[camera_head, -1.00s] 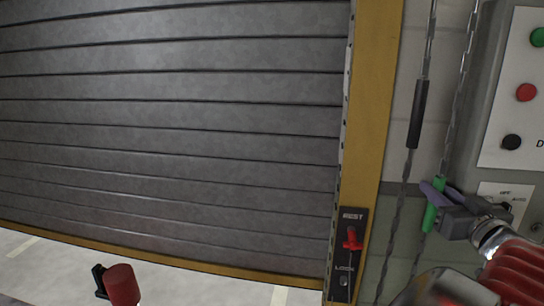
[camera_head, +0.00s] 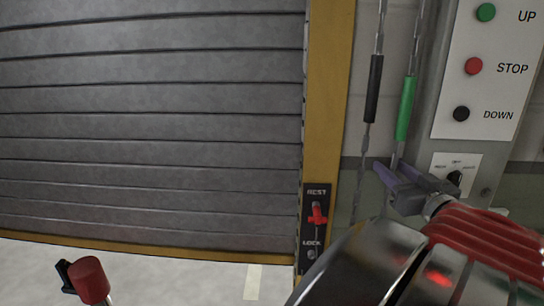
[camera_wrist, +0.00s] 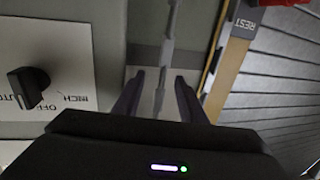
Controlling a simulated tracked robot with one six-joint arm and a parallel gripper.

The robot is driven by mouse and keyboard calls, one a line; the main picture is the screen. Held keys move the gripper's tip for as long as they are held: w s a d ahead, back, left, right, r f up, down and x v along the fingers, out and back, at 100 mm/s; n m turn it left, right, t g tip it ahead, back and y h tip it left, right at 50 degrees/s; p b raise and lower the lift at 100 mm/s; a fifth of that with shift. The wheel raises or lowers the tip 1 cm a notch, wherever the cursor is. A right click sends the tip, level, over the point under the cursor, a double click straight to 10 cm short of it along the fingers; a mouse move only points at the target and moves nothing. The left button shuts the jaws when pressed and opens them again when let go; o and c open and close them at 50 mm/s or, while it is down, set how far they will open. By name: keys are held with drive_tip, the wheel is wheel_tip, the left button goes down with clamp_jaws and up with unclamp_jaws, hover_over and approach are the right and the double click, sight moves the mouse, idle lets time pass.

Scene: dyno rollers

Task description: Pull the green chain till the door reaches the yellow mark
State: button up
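My gripper (camera_head: 393,172) is beside the wall control box, at the chain below its green sleeve (camera_head: 405,108). In the wrist view its two purple fingers (camera_wrist: 158,98) stand apart, with a grey length of chain (camera_wrist: 163,75) between them, not visibly pinched. The second chain to the left bears a black sleeve (camera_head: 373,88). The grey slatted door (camera_head: 150,130) fills the left, with a yellow strip along its bottom. I cannot pick out a separate yellow mark from the yellow door frame (camera_head: 329,100).
The control box (camera_head: 478,75) with green, red and black buttons and a rotary switch (camera_head: 455,178) is close right of the gripper. A plate with a red lever (camera_head: 317,214), marked REST and LOCK, is on the frame. A red cylinder (camera_head: 90,279) stands lower left.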

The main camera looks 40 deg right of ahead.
drive_tip(key=v, duration=1.3)
drive_tip(key=shift+s, duration=0.35)
drive_tip(key=shift+a, duration=0.15)
idle(0.5)
